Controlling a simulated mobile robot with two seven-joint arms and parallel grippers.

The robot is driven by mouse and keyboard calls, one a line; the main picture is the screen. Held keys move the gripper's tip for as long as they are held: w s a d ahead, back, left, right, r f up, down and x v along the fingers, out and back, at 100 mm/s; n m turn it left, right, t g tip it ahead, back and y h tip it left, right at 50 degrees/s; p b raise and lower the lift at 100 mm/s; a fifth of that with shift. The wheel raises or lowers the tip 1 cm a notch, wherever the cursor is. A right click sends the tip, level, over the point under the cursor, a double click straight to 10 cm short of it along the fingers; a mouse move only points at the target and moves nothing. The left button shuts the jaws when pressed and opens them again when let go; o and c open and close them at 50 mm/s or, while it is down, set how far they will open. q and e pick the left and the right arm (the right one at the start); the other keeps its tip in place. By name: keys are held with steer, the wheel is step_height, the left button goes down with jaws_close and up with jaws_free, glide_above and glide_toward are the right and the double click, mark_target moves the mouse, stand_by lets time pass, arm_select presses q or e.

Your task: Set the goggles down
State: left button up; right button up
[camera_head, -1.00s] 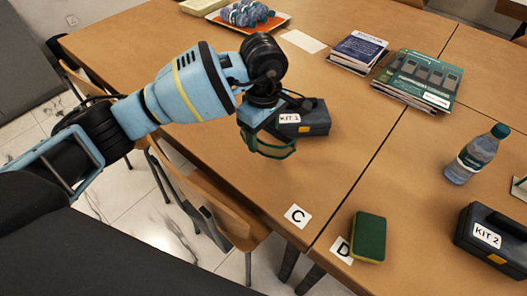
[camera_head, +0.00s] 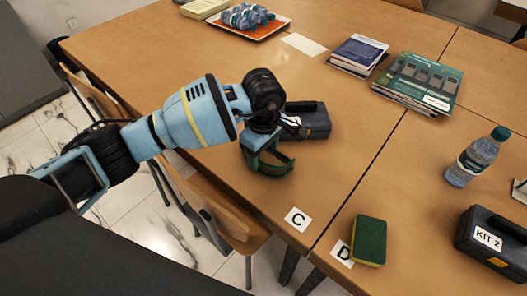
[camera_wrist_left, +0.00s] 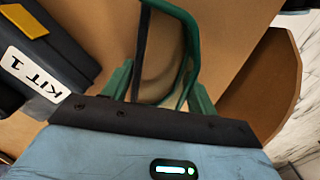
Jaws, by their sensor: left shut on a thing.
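My left gripper (camera_head: 262,143) is shut on the green goggles (camera_head: 271,168), at the table's left side. The goggles hang below the gripper, close over the wooden tabletop; I cannot tell whether they touch it. In the left wrist view the green goggles (camera_wrist_left: 190,60) with a dark strap show between the fingers of my gripper (camera_wrist_left: 160,88), above wood. The black KIT 1 case (camera_head: 314,122) stands right behind the gripper, which partly covers it; it also shows at the left of the wrist view (camera_wrist_left: 50,52). My right gripper is not in view.
Card C (camera_head: 297,218) lies near the table edge, with card D (camera_head: 342,252) and a green-yellow sponge (camera_head: 369,240) beside it. The KIT 2 case (camera_head: 490,240), a bottle (camera_head: 477,157) and books (camera_head: 417,82) stand right. Wood between goggles and card C is bare.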

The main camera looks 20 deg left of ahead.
arm_select(q)
steer(key=shift+f, duration=0.15)
steer(key=o, duration=1)
step_height(320, 180, up, 12)
steer(key=shift+r, duration=0.2)
